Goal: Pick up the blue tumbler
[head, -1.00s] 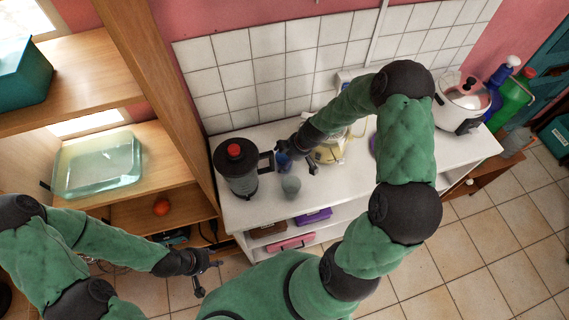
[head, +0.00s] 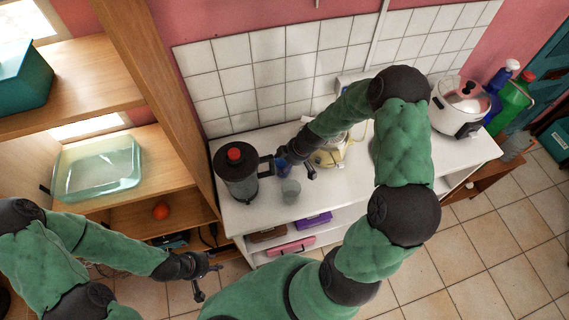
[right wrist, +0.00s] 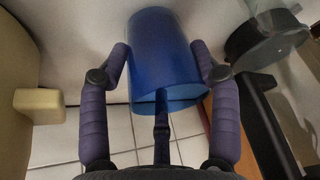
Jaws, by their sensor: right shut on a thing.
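The blue tumbler (right wrist: 160,55) fills the middle of the right wrist view, between the two fingers of my right gripper (right wrist: 160,65). The fingers lie against its sides and the gripper is shut on it. In the head view my right gripper (head: 296,162) is over the white counter, between the black coffee press and the yellowish appliance, and it mostly hides the tumbler (head: 284,168). My left gripper (head: 207,281) hangs empty over the floor at the lower left, its fingers apart.
A black coffee press (head: 237,178) stands close left of the right gripper. A clear glass (head: 290,191) stands just in front. A yellowish appliance (head: 328,156) is close on the right. A white cooker (head: 458,108) stands at the counter's far right.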

